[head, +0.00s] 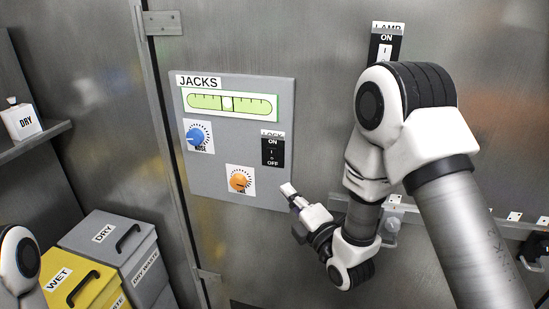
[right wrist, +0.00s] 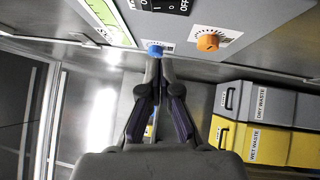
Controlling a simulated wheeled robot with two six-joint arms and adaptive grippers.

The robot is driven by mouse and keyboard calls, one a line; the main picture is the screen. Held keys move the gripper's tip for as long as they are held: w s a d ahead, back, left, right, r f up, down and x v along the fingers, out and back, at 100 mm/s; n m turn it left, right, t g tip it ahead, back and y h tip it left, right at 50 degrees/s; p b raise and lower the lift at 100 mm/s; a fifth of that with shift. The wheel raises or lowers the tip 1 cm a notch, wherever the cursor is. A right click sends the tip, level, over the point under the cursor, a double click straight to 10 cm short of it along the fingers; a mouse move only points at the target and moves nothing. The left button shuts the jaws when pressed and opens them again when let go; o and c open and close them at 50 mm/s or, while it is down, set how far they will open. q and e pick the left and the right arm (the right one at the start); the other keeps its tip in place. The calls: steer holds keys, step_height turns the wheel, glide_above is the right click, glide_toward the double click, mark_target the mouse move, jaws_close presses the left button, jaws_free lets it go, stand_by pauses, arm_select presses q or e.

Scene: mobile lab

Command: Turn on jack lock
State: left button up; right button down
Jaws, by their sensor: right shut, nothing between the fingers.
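The jacks panel (head: 222,185) is a grey plate on the metal wall in the head view. The lock switch (head: 272,152) is a black rocker marked ON and OFF at its right side, and part of it shows at the top of the right wrist view (right wrist: 168,5). My right gripper (head: 288,190) is shut and empty. In the head view it appears below and slightly right of the switch, apart from it. Its closed fingers show in the right wrist view (right wrist: 158,65). My left gripper is out of view.
The panel also bears a blue knob (head: 197,135), an orange knob (head: 240,181) and a green level gauge (head: 228,103). A lamp switch (head: 385,48) is above, near my right arm. Yellow wet (head: 88,296) and grey dry (head: 128,238) waste boxes stand at lower left.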

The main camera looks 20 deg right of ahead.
steer(key=p, duration=0.4)
glide_toward(268, 151)
steer(key=w+a, duration=0.3)
steer(key=a, duration=0.1)
steer(key=shift+w+d+r+p, duration=0.25)
steer(key=shift+w+d+p, duration=0.15)
steer(key=shift+w, duration=0.15)
steer(key=shift+w+d+r+p, duration=0.2)
steer(key=shift+w+d+p, duration=0.05)
steer(key=shift+w+d, duration=0.7)
steer(key=shift+w+a, duration=0.1)
steer(key=shift+a, duration=0.05)
steer(key=shift+w+r, duration=0.1)
